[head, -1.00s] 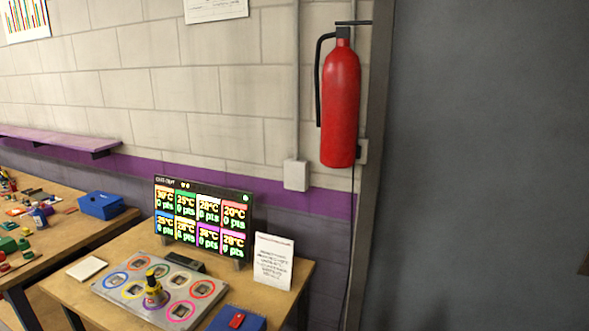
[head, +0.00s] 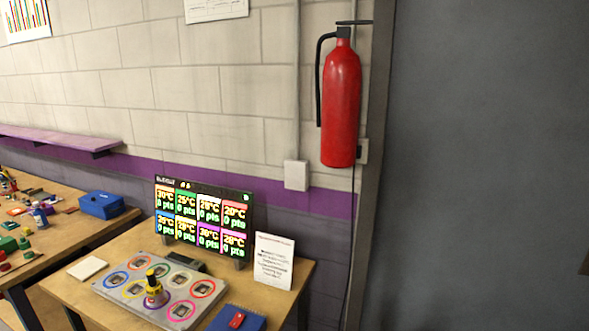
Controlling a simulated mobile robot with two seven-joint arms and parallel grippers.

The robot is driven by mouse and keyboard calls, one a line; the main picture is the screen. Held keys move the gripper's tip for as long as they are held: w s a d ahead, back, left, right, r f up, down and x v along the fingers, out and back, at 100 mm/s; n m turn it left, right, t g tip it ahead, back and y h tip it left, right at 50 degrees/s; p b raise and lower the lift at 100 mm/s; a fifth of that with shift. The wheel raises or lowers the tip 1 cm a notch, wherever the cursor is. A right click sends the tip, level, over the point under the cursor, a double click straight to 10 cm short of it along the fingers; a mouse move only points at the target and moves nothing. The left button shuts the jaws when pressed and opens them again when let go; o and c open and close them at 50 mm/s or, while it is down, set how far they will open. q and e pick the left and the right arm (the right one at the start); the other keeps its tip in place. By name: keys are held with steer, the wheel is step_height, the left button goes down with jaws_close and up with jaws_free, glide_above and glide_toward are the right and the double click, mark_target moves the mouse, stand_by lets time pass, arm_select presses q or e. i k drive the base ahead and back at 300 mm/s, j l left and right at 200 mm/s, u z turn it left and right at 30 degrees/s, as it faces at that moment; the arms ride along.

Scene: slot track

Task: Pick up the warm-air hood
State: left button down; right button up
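The panel carries several square slots ringed in different colours, and the piece stands among the front ones. Neither of my grippers shows in the head view.
A lit display (head: 204,220) with temperatures and points stands behind the panel. A white sign (head: 274,261), a blue box (head: 236,319) with a red item and a pale pad (head: 87,268) share the wooden table (head: 134,242). A cluttered bench (head: 62,229) is at left.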

mark_target(156, 296)
steer(key=u, duration=1.45)
steer(key=i+j+z, duration=0.5)
steer(key=i+j, duration=0.05)
steer(key=j, duration=0.1)
